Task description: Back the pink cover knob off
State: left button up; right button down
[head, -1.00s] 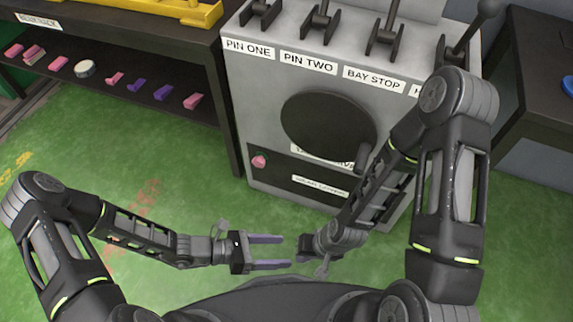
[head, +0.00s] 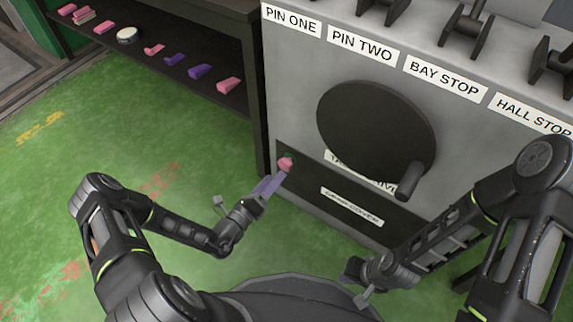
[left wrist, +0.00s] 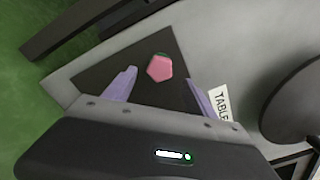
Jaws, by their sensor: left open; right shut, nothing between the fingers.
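The pink cover knob (head: 286,163) sits at the upper left corner of the dark gear cover (head: 345,197) on the grey cabinet front. It has a faceted face and a bit of green behind it. In the left wrist view the knob (left wrist: 160,67) lies ahead of and between the two purple fingers. My left gripper (head: 272,182) is open and points at the knob; its fingertips are close to it, and I cannot tell whether they touch. The left gripper (left wrist: 158,88) holds nothing. My right gripper (head: 352,272) is low in front of the cabinet, partly hidden by its own wrist.
A large black disc with a crank handle (head: 410,180) stands out from the cabinet, right of the knob. Levers labelled pin one, pin two, bay stop and hall stop line the top. A dark shelf (head: 215,88) at the left holds pink and purple pieces. Green floor is clear at left.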

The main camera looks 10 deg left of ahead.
aim_at(284, 167)
pick_arm(q)
jog(key=b+x, duration=0.2)
jog(key=x, duration=0.4)
jog(key=shift+w+d+f, duration=0.1)
jog(key=shift+w, duration=0.25)
jog(key=shift+w+d, duration=0.1)
jog(key=shift+w, duration=0.15)
jog(key=shift+c, duration=0.6)
jog(key=c, duration=1.2)
jog(key=shift+o, duration=0.2)
jog(key=shift+n, duration=0.4)
